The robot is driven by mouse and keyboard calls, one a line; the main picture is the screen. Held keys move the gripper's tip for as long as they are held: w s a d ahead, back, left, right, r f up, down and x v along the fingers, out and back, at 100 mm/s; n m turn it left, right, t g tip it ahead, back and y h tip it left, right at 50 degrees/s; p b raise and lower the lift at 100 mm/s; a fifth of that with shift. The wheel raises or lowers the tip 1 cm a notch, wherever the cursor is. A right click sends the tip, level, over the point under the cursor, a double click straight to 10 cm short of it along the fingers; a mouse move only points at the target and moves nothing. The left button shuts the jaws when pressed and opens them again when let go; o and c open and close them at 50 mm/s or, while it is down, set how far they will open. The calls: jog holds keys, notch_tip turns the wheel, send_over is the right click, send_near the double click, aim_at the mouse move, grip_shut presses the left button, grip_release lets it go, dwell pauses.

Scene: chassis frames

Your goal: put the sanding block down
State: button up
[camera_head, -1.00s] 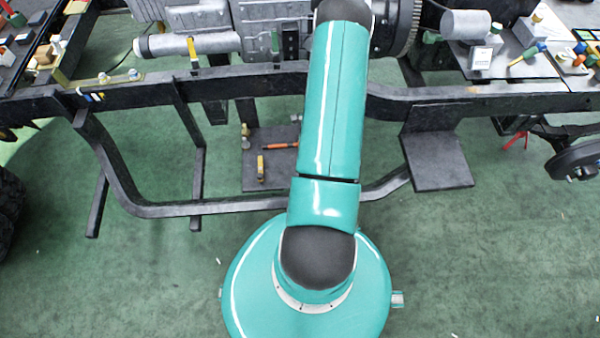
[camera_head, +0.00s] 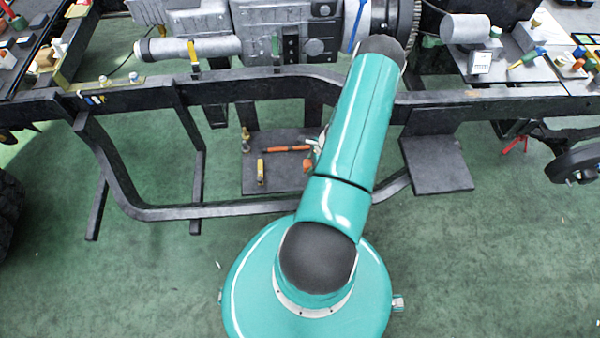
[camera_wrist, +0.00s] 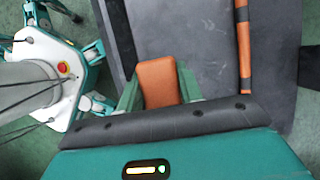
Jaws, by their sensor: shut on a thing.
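The sanding block (camera_wrist: 158,82) looks like an orange-brown block, held between the two green fingers of my gripper (camera_wrist: 158,88) in the wrist view. The gripper is shut on it. In the head view a bit of the orange block (camera_head: 308,165) shows at the left edge of my teal arm, over the right part of a dark grey board; the arm hides most of the gripper (camera_head: 317,150). The wrist view shows the grey board (camera_wrist: 200,35) beneath. I cannot tell whether the block touches it.
An orange-and-black tool (camera_head: 288,149) and a yellow-and-black tool (camera_head: 261,172) lie on the board. A black chassis rail (camera_head: 230,208) curves along its near side. Another dark plate (camera_head: 437,165) is to the right. The board's middle is bare.

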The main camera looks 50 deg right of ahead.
aim_at(310, 160)
jog(key=w+f, duration=0.1)
jog(key=f, duration=0.1)
jog(key=w+a+f, duration=0.1)
jog(key=w+f, duration=0.1)
jog(key=shift+a+f, duration=0.1)
jog(key=shift+f, duration=0.1)
jog(key=shift+d+x, duration=0.2)
jog(key=shift+x, duration=0.75)
jog(key=shift+d+x, duration=0.2)
jog(key=shift+x, duration=0.75)
jog(key=shift+s+f, duration=0.15)
jog(key=shift+f, duration=0.1)
jog(key=o, duration=1.1)
jog(key=v, duration=1.2)
jog(key=shift+r, duration=0.2)
